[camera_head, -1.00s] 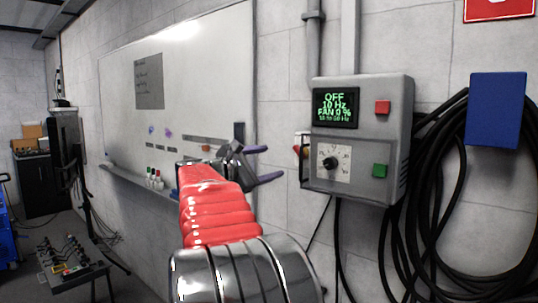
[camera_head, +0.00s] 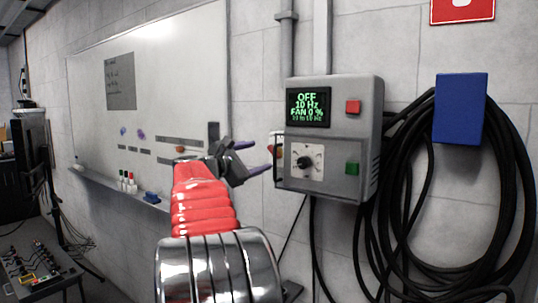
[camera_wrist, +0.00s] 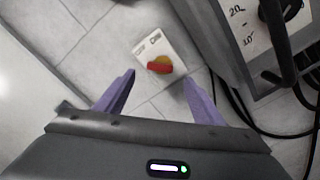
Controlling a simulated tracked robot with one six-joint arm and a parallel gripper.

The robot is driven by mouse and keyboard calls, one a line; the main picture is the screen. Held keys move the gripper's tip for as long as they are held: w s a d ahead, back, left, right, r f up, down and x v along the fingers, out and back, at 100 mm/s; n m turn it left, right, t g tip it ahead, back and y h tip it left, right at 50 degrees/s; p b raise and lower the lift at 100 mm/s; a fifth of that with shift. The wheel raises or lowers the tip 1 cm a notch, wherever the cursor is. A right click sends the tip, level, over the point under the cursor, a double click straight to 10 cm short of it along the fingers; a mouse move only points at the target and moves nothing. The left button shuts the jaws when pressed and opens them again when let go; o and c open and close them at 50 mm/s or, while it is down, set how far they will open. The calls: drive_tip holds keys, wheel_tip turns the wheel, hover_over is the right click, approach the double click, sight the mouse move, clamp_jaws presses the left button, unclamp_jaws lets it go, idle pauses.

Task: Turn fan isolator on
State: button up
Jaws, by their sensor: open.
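In the head view only a sliver of the isolator (camera_head: 278,152) shows, at the left edge of the grey control box. My gripper (camera_head: 260,158) is open and empty, its purple fingers pointing toward the isolator. In the wrist view my gripper (camera_wrist: 158,78) has one finger on each side of the handle's line, with the isolator beyond the tips and apparently untouched.
The grey control box (camera_head: 334,165) sits close on the right, its screen reading OFF, 10 Hz, FAN 0 %. It has a dial (camera_head: 305,162), a red button (camera_head: 353,107) and a green button (camera_head: 352,168). Black cables (camera_head: 400,200) hang below and right. A whiteboard (camera_head: 180,80) is left.

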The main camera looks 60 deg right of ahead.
sight(272, 152)
drive_tip(key=d, duration=0.5)
drive_tip(key=s+d, duration=0.1)
drive_tip(key=d, duration=0.2)
drive_tip(key=shift+s, duration=0.1)
